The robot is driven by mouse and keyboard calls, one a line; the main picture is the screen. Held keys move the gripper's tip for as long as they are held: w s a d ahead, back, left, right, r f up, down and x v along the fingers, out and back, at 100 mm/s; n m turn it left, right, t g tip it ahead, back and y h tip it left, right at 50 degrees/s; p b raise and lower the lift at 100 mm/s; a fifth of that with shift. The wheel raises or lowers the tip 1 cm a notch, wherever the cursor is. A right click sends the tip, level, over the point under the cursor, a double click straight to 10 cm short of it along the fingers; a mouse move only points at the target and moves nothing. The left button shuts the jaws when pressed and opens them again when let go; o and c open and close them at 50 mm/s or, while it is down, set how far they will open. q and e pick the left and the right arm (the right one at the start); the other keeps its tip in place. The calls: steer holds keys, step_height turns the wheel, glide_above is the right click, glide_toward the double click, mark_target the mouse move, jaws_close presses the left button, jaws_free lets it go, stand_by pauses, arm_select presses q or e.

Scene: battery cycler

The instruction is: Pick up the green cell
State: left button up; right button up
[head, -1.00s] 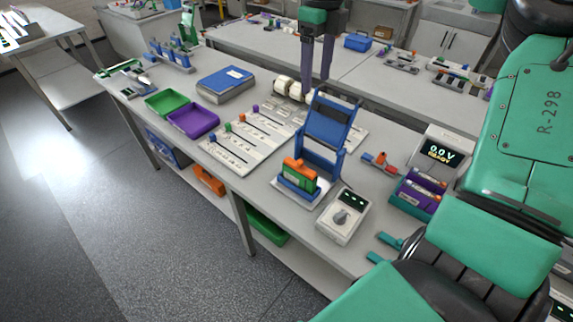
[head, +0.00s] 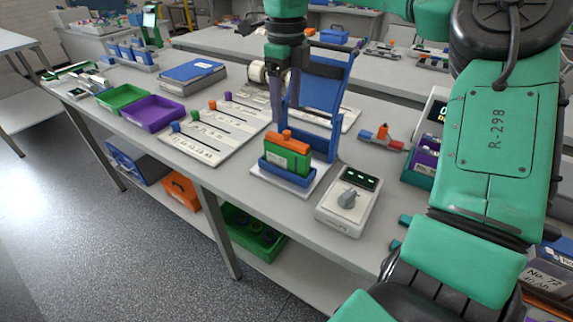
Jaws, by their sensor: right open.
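The green cell (head: 287,156) has an orange top piece and sits upright in the blue holder (head: 285,176) on a white base plate, in front of a raised blue lid or frame (head: 320,85). My right gripper (head: 283,116) points down just above and behind the cell. Its two dark fingers are apart, with nothing seen between them, and they do not appear to be on the cell. My left gripper is not in the picture.
A slider board (head: 215,130), purple tray (head: 152,113) and green tray (head: 122,98) lie to the left.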

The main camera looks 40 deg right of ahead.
mark_target(286, 152)
steer(key=f+p, duration=0.1)
steer(key=f, duration=0.6)
steer(key=f+p, duration=0.1)
steer(key=f, duration=0.6)
steer(key=shift+w+d+p, duration=0.1)
steer(key=shift+d+p, duration=0.1)
steer(key=shift+p, duration=0.1)
steer(key=shift+r, duration=0.1)
jaws_close()
steer(key=shift+r, duration=0.1)
